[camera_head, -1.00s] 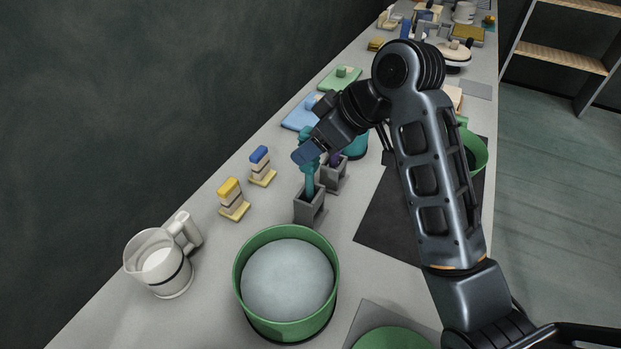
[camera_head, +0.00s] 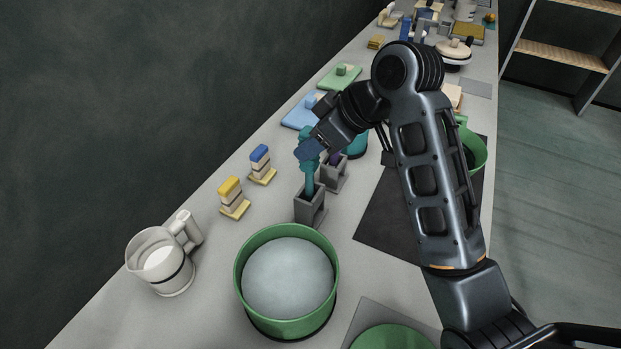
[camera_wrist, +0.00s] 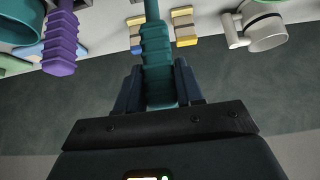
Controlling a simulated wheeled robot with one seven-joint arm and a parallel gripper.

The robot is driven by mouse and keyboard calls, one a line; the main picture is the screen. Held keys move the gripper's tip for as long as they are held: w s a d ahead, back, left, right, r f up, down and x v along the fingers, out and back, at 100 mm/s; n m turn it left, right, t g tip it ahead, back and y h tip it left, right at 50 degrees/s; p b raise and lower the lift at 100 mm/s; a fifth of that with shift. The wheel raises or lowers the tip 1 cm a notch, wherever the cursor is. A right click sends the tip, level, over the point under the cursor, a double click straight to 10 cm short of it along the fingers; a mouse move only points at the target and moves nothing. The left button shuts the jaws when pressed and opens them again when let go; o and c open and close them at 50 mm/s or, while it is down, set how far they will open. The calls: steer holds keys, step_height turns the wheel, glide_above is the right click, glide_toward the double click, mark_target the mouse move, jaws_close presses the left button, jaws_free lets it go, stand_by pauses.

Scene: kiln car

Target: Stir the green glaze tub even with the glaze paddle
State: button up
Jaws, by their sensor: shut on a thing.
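The green glaze tub (camera_head: 335,283) stands at the near middle of the bench. Its content is a pale grey-blue, flat-looking surface (camera_head: 288,276). A teal-handled tool, which looks like the glaze paddle (camera_head: 309,182), stands upright in a grey holder (camera_head: 310,211) just behind the tub. My gripper (camera_head: 308,150) is shut on the upper part of its teal handle. In the wrist view the ribbed teal handle (camera_wrist: 158,65) sits between the two fingers of my gripper (camera_wrist: 158,88). The paddle's lower end is hidden in the holder.
A second holder (camera_head: 336,178) with a purple-handled tool (camera_wrist: 62,40) stands close behind. A clear jug (camera_head: 165,262) is left of the tub. Yellow (camera_head: 232,193) and blue (camera_head: 261,158) handled brushes stand left of the holders. A green lid (camera_head: 392,340) lies at the near right.

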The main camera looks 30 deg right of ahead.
mark_target(306, 129)
jaws_close()
steer(key=shift+r, duration=0.2)
steer(key=shift+r+p, duration=0.85)
steer(key=shift+p, duration=0.25)
steer(key=shift+r, duration=1)
stand_by(0.5)
